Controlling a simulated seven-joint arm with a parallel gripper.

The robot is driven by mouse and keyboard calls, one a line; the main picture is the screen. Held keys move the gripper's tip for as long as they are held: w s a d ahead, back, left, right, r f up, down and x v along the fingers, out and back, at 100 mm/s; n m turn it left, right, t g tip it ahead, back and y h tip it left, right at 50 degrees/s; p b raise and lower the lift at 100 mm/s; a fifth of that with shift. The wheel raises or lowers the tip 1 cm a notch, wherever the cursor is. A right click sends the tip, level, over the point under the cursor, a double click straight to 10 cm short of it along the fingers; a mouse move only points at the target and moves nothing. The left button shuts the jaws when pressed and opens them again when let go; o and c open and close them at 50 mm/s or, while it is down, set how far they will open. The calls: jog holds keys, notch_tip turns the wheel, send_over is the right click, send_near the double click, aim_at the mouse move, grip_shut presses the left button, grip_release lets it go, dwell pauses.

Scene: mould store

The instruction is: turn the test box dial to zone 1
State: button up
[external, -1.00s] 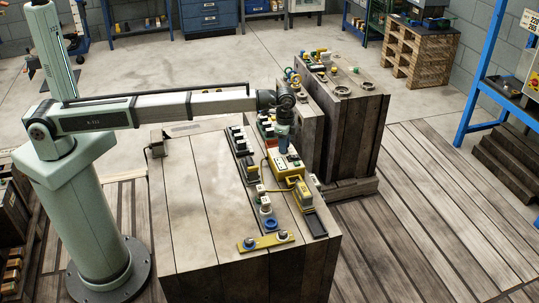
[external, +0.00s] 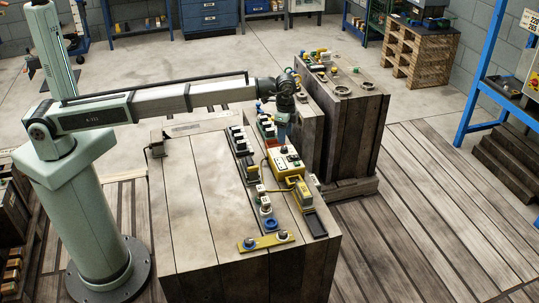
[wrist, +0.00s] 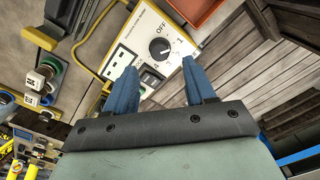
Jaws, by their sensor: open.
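The test box (external: 285,162) is a yellow-sided box with a pale top face, on the wooden crate top below my gripper. In the wrist view its panel (wrist: 128,48) shows a socket, a switch and a round black dial (wrist: 160,49). The word OFF and zone marks stand around the dial; the exact setting of its pointer is hard to read. My gripper (wrist: 152,90) has two blue fingers, open and empty, one on either side of the panel's lower part in the wrist view. The dial lies beyond the fingertips, apart from them. In the external view my gripper (external: 283,140) is just above the box.
A yellow device (external: 302,194) lies in front of the box, beside a dark block (external: 316,225). Black sockets (external: 238,140) stand to its left. A yellow plate (external: 266,241) is at the crate's front. The crate's left top (external: 195,200) is clear.

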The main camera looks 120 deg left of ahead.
aim_at(284, 148)
notch_tip(284, 148, up, 9)
jog(key=shift+f, duration=0.2)
dwell(0.5)
